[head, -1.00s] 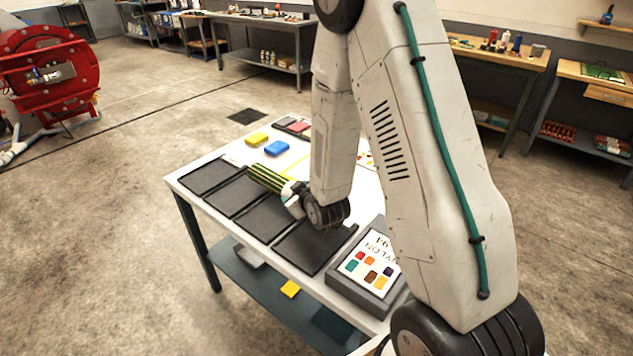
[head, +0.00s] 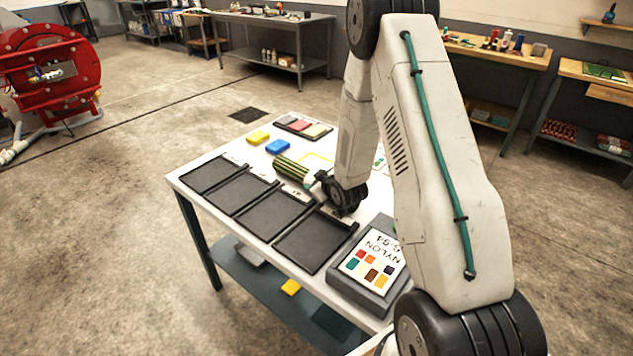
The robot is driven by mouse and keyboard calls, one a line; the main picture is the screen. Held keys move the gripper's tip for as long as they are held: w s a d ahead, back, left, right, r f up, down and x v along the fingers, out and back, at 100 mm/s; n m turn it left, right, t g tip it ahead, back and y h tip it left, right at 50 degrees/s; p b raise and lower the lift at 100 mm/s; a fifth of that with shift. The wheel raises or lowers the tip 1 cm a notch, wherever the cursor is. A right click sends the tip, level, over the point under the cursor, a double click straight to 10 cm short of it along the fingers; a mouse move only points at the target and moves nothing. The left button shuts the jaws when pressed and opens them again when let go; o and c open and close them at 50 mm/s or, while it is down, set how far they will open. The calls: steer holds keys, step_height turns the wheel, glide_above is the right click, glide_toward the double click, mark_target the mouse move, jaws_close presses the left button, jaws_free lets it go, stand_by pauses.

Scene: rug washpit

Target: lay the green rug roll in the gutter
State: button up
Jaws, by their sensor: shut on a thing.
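The green rug roll (head: 290,168), green with dark stripes, is over the white table, behind the row of dark trays. My gripper (head: 311,178) is shut on its right end; the fingertips are small and partly hidden by my wrist. I cannot tell whether the roll touches the table or hangs just above it. No gutter can be made out for certain. A yellow outline (head: 321,158) shows on the tabletop just behind the roll, partly hidden by my arm.
Several flat dark trays (head: 243,192) line the table's front edge. A blue block (head: 277,146) and a yellow block (head: 258,137) lie behind the roll, near a tray of coloured pieces (head: 303,127). A grey box with a sample card (head: 370,266) stands front right.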

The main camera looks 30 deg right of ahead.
steer(key=o, duration=1.4)
